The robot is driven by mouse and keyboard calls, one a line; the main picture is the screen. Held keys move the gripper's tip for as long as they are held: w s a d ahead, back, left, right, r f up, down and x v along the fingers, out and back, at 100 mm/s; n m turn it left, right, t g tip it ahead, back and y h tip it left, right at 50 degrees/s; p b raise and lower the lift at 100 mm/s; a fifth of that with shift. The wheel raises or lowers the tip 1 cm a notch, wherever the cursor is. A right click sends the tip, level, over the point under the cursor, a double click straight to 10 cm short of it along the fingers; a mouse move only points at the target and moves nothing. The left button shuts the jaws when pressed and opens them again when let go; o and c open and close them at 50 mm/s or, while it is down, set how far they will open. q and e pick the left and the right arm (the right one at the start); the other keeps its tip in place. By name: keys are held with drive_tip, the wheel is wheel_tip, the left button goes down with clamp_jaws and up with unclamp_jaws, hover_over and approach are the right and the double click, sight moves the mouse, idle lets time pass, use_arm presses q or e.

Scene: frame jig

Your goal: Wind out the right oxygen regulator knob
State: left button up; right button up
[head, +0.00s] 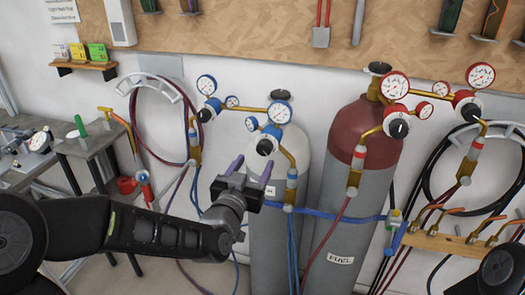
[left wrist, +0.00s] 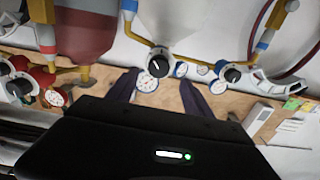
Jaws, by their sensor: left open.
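The left wrist view looks upside down. There the same knob (left wrist: 158,68) appears in the gap between the spread fingers (left wrist: 159,84), around their tip level. I cannot tell the exact distance, but I see no contact. My right gripper is out of view.
The left oxygen regulator knob (head: 205,115) is close by on the left. The red fuel cylinder (head: 366,140) with red-rimmed gauges (head: 395,85) stands right. A workbench (head: 80,145) is at the left.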

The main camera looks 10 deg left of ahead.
sight(263, 151)
use_arm(q)
drive_tip(key=shift+s+d, duration=0.1)
drive_tip(key=w+p, duration=0.1)
drive_tip(key=w, duration=0.2)
drive_tip(key=w+p, duration=0.1)
drive_tip(key=w, duration=0.3)
drive_tip(key=shift+d, duration=0.2)
drive_tip(key=shift+w, duration=0.45)
clamp_jaws()
